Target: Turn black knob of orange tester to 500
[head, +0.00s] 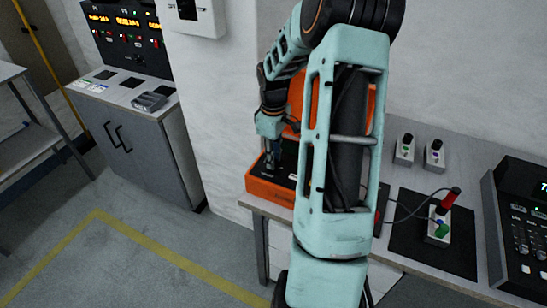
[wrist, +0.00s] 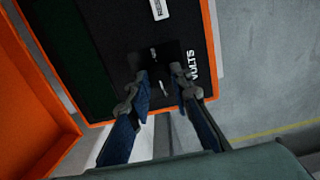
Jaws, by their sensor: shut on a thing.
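The orange tester (head: 270,190) is an open case on the left end of the bench, its orange lid raised behind my arm. The wrist view shows its black panel (wrist: 110,35) inside an orange rim. The black knob (wrist: 163,84) is dark against the panel, between my fingertips, beside the white word VOLTS. My gripper (wrist: 160,76) is shut on the knob, one finger on each side. In the head view my gripper (head: 273,158) reaches down to the panel, and my arm hides much of the tester. The scale numbers and the knob's setting cannot be read.
Right of my arm, a black mat (head: 440,250) carries a small box with red and green plugs and a cable. Two small switch boxes (head: 404,150) stand behind it. A black console (head: 520,225) is at the far right. A grey cabinet (head: 135,135) stands left, with clear floor before it.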

